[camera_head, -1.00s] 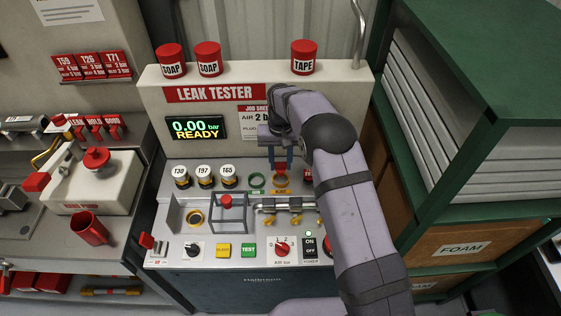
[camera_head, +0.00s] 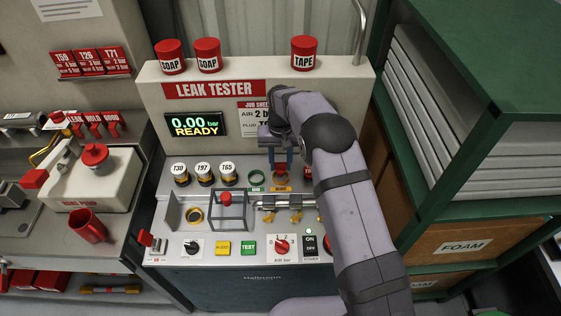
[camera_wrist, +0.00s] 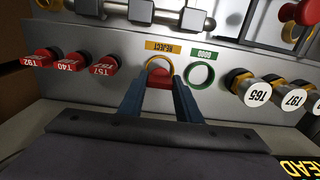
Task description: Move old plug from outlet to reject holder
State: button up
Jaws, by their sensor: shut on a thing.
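The old plug (camera_wrist: 159,78) is red and sits between the two blue fingers of my gripper (camera_wrist: 159,92), which is shut on it. In the wrist view the plug is at the orange ring of the reject holder (camera_wrist: 160,58), overlapping it below the REJECT label; how deep it sits is hidden. In the head view my gripper (camera_head: 281,170) is over the reject holder (camera_head: 280,188), right of the green GOOD ring (camera_head: 257,178). The outlet is not clearly identifiable; a piping manifold (camera_head: 285,205) with yellow valves lies in front of the holders.
White-capped plugs T30, T97 and T65 (camera_head: 228,172) stand left of the green ring. Red plugs (camera_wrist: 73,62) stand on the other side of the holder. A wire guard with a red knob (camera_head: 226,199) stands nearby. Green shelving (camera_head: 385,150) rises at right.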

jog(key=shift+f+b, duration=0.5)
jog(key=shift+f, duration=0.5)
dwell(1.2)
jog(key=o, duration=1.1)
jog(key=o, duration=0.6)
jog(key=shift+c, duration=0.2)
jog(key=shift+r, duration=0.3)
jog(key=shift+r+p, duration=0.35)
jog(key=shift+p, duration=0.1)
jog(key=shift+r+p, duration=0.65)
jog(key=shift+r, duration=0.3)
